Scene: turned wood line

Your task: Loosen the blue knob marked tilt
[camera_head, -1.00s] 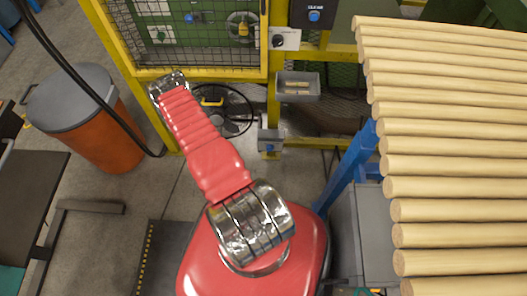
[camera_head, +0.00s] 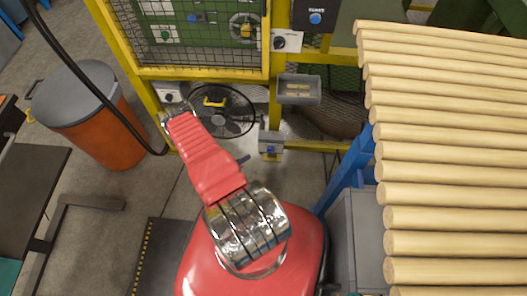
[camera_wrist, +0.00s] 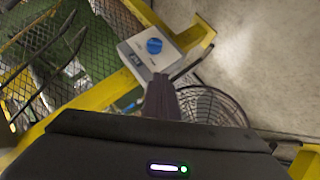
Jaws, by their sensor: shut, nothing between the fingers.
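A blue knob (camera_wrist: 154,45) sits on a pale box on a yellow frame rail in the wrist view. There is small lettering beside it that I cannot read. A grey box with a blue spot (camera_head: 270,149) on the yellow post in the head view looks like the same one. My gripper (camera_wrist: 174,82) shows as dark fingers at the lower middle of the wrist view, shut and empty. In that picture its tips lie below the knob box, apart from the knob. In the head view my red arm mostly hides the gripper.
Other blue knobs show on a dark panel (camera_head: 316,18) and behind the mesh guard (camera_head: 193,18). A grey tray (camera_head: 299,90) hangs on the post above the box. A fan (camera_head: 235,122) stands low behind. Wooden rods (camera_head: 450,190) fill the right. An orange bin (camera_head: 108,140) stands left.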

